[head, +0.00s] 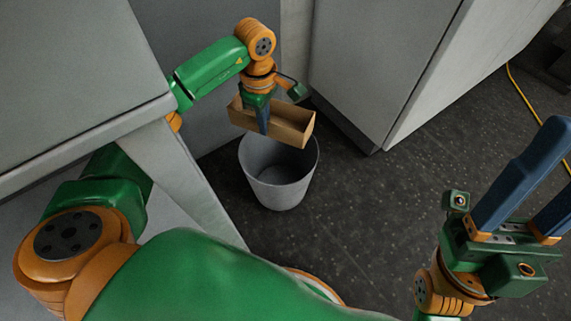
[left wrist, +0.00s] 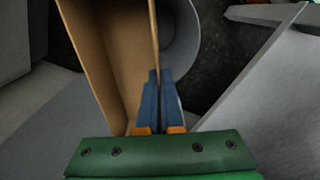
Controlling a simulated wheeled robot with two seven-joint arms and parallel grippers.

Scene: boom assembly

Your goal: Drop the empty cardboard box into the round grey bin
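The open, empty cardboard box (head: 286,127) is in the head view, held above the round grey bin (head: 279,186). My left gripper (head: 262,125) points down and is shut on one side wall of the box. In the left wrist view the box (left wrist: 112,60) lies to the left of the blue fingers (left wrist: 162,85), with its wall between them. Part of the bin (left wrist: 178,40) shows behind the box there. The box covers part of the bin's far rim in the head view. My right gripper (head: 530,185) is open and empty at the right.
The bin stands on a dark speckled floor (head: 370,230). Grey cabinets (head: 375,65) stand behind it and to the right. A grey counter (head: 75,75) is at the left. A yellow cable (head: 530,95) lies on the floor at the far right.

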